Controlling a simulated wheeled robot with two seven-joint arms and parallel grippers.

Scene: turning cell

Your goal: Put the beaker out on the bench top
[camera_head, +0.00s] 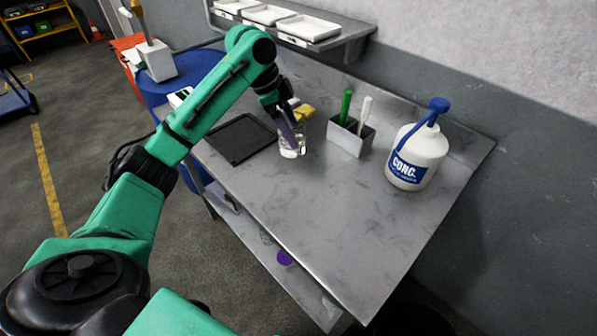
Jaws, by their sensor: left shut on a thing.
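The beaker (291,147) is a clear glass vessel at the back left part of the grey metal bench top (320,205). My left gripper (290,126) reaches down from above and is shut on the beaker; its fingers partly cover the glass. The beaker looks upright and is at or very near the bench surface; I cannot tell whether its base touches. My right gripper is not in view.
A black mat (240,139) lies left of the beaker. A metal holder (348,138) with green and white handles stands to its right, close by. A white CONC. bottle (417,155) with a blue pump stands farther right. The front of the bench is clear.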

